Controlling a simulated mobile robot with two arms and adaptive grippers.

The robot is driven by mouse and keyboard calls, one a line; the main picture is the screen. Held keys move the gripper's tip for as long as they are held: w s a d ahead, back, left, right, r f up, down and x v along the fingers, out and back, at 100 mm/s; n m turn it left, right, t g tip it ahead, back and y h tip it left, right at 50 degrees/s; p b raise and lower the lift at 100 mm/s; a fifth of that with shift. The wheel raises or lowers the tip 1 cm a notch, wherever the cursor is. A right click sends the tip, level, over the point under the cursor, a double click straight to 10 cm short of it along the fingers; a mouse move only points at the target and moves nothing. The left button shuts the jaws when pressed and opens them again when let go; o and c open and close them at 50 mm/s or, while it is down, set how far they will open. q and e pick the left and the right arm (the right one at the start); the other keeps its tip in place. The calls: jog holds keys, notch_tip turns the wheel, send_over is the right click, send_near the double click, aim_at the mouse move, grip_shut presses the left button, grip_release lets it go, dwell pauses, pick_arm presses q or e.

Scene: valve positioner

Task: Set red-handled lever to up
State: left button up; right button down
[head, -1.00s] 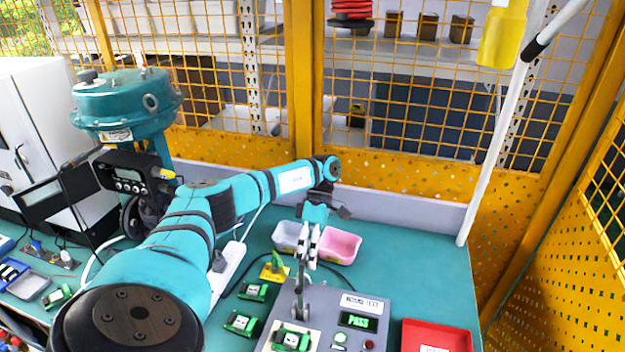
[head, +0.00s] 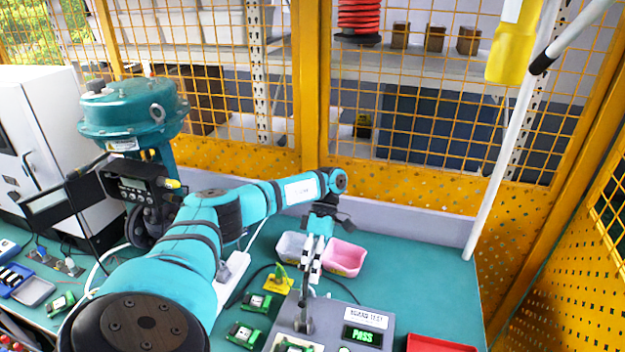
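My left arm reaches in from the lower left, and my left gripper (head: 311,262) points down over the grey board test box (head: 368,317). Its pale fingers look close together; I cannot tell whether they are shut or hold anything. A grey upright metal lever part (head: 303,312) stands on the box just below the fingertips. No red handle shows on it; its upper end may be hidden by the fingers. The box's display (head: 362,335) reads PASS. The teal valve actuator (head: 132,110) with its black positioner (head: 140,185) stands at the left. My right gripper is out of view.
A grey-white bin (head: 290,247) and a pink bin (head: 345,258) stand behind the gripper. A red tray (head: 440,344) is at the lower right. Green circuit boards (head: 245,333) lie left of the box. Yellow mesh fencing closes the back.

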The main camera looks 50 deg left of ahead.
pick_arm(q)
jog(key=shift+r, duration=0.15)
jog(key=v, duration=0.7)
dwell(0.3)
jog(key=shift+w+a, duration=0.1)
jog(key=shift+w, duration=0.05)
dwell(0.4)
